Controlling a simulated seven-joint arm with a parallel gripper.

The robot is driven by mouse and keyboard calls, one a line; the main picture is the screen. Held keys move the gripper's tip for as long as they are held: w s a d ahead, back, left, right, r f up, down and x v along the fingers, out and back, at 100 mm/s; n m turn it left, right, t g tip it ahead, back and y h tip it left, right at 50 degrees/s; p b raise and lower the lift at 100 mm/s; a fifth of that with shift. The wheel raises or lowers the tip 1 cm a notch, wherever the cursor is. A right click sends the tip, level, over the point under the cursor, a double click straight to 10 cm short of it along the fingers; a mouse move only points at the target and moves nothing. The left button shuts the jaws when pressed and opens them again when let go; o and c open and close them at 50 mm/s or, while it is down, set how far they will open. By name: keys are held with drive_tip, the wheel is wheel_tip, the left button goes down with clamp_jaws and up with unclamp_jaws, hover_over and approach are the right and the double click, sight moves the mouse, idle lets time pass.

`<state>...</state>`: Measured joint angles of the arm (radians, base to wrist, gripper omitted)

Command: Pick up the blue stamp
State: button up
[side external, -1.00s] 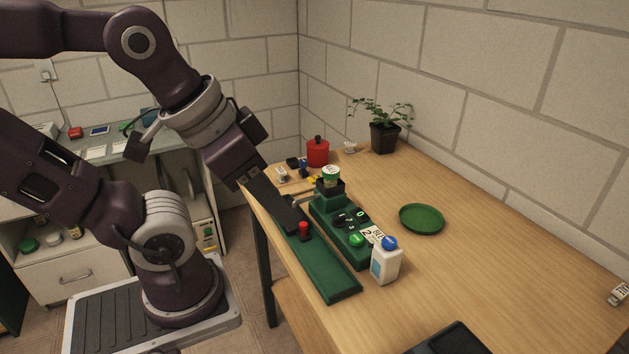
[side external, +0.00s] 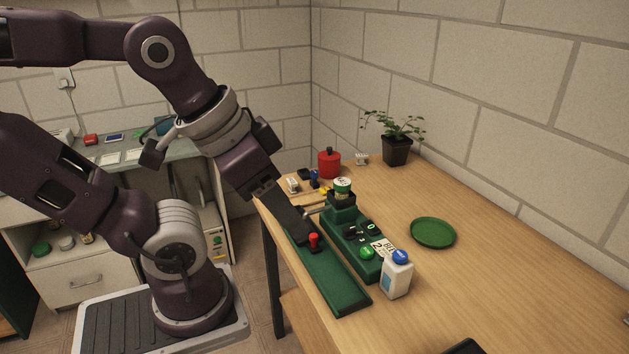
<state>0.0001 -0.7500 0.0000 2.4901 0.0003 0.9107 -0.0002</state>
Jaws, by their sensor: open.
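The blue stamp (side external: 314,177) appears as a small upright blue piece at the far left part of the wooden table, left of the red pot. It is small and its base is hard to make out. My gripper (side external: 299,219) points down over the table's left edge, nearer the camera than the blue stamp and apart from it. It is open, with nothing seen held in it. Its dark finger part lies over the far part of the long green tray (side external: 338,291), close to a red knob-like piece (side external: 314,240).
A green stepped rack (side external: 344,216) carries a green-lidded jar (side external: 342,187) between my gripper and the table's middle. A white bottle (side external: 397,278), green plate (side external: 433,232), red pot (side external: 329,163) and potted plant (side external: 397,140) stand around it. The table's right side is mostly clear.

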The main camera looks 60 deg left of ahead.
sight(314, 172)
wheel_tip(314, 172, up, 5)
drive_tip(key=w+a+r+n+t+y, duration=0.2)
drive_tip(key=w+a+n+y, duration=0.3)
drive_tip(key=w+a, duration=0.95)
drive_tip(key=w+a+f+n+t+y, duration=0.1)
drive_tip(key=w+a, duration=0.1)
drive_tip(key=a, duration=0.7)
drive_tip(key=w+a+f+n+y, duration=0.1)
drive_tip(key=w+a+n+y, duration=0.1)
drive_tip(key=a, duration=0.7)
drive_tip(key=w+a+f+n+t+y, duration=0.1)
drive_tip(key=w+a+f, duration=0.15)
drive_tip(key=a, duration=0.65)
wheel_tip(314, 172, down, 26)
drive_tip(key=shift+r, duration=0.1)
drive_tip(key=shift+y, duration=0.3)
drive_tip(key=x, duration=0.4)
drive_tip(key=r+x, duration=0.1)
drive_tip(key=x, duration=0.1)
drive_tip(key=shift+w+a+f, duration=0.1)
drive_tip(key=shift+w+a, duration=0.15)
drive_tip(key=shift+a, duration=0.15)
drive_tip(key=shift+w+a+f, duration=0.1)
drive_tip(key=shift+w+a, duration=0.1)
clamp_jaws()
